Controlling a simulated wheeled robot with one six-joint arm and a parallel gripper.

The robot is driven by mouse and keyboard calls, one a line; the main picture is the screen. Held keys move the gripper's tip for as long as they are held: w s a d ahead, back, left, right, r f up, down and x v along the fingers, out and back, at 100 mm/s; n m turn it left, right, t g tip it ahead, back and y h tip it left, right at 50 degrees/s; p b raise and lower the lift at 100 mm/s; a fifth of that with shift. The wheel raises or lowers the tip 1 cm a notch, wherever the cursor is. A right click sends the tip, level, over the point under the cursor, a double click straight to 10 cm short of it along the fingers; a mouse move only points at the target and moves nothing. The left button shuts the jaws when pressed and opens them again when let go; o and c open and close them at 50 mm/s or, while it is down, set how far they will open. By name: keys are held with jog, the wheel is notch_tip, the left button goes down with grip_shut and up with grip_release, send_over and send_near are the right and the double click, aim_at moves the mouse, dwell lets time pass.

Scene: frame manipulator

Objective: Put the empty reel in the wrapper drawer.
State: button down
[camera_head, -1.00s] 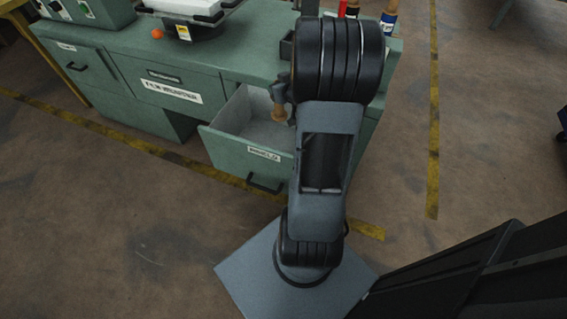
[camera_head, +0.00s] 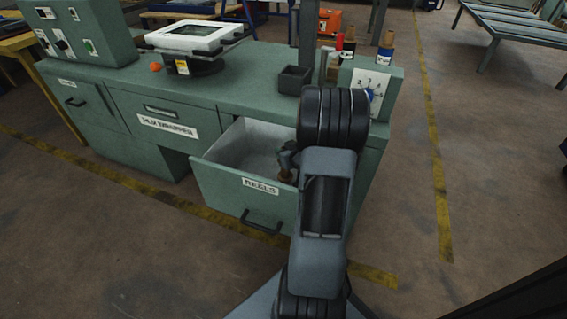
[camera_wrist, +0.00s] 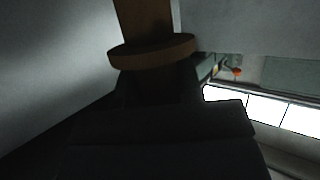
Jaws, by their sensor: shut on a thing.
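The brown empty reel (camera_head: 286,176) is held inside the open drawer (camera_head: 225,190), whose front is labelled "REELS". My gripper (camera_head: 288,160) is shut on the reel, near the drawer's right side. In the wrist view the reel (camera_wrist: 152,50) shows as a brown shaft with a round flange, against pale drawer walls. My arm hides part of the drawer's right side. I cannot tell whether the reel touches the drawer floor. A shut drawer (camera_head: 165,125) to the left bears a label that seems to read "FILM WRAPPER".
The green bench top (camera_head: 235,85) carries a film-wrapping unit (camera_head: 195,40), a small dark box (camera_head: 294,80), an orange knob (camera_head: 155,67) and several upright reels (camera_head: 348,50) at the right. A numbered dial panel (camera_head: 370,90) stands there too. The floor in front is clear.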

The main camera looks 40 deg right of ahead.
jog(key=shift+f+b, duration=0.9)
jog(key=shift+f, duration=1.15)
jog(key=c, duration=0.8)
grip_release()
jog(key=shift+s+r, duration=0.1)
jog(key=shift+r, duration=0.15)
jog(key=p+v, duration=0.2)
jog(key=v, duration=0.5)
jog(key=shift+s+f+p, duration=0.1)
jog(key=shift+s+p, duration=0.1)
jog(key=shift+p, duration=0.2)
